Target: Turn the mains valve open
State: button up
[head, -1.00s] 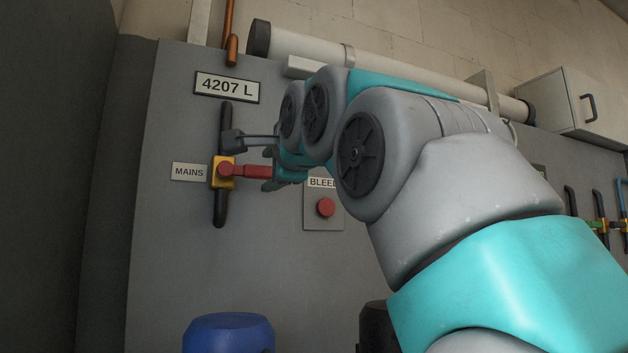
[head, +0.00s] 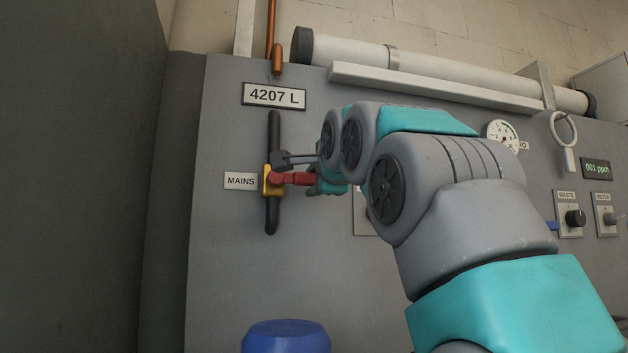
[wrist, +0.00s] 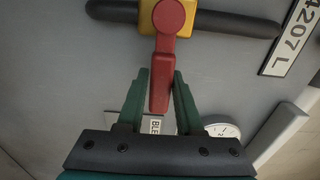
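The mains valve (head: 267,180) is a yellow body on a black upright pipe, beside the MAINS label (head: 240,181). Its red lever (head: 297,178) points right, across the pipe. In the wrist view, the lever (wrist: 160,85) hangs from the yellow body (wrist: 150,28) between the green fingers of my gripper (wrist: 162,74). The fingers stand apart, one on each side of the lever, with a narrow gap to it. In the head view, my gripper (head: 316,177) is at the lever's free end, partly hidden by my wrist.
A blue drum (head: 286,338) stands below the valve. A long pale pipe (head: 440,70) runs along the panel's top. A gauge (head: 503,135), a hanging ring (head: 563,130) and knobs (head: 575,217) are to the right. The panel left of the label is clear.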

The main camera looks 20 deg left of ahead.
grip_shut()
dwell(1.0)
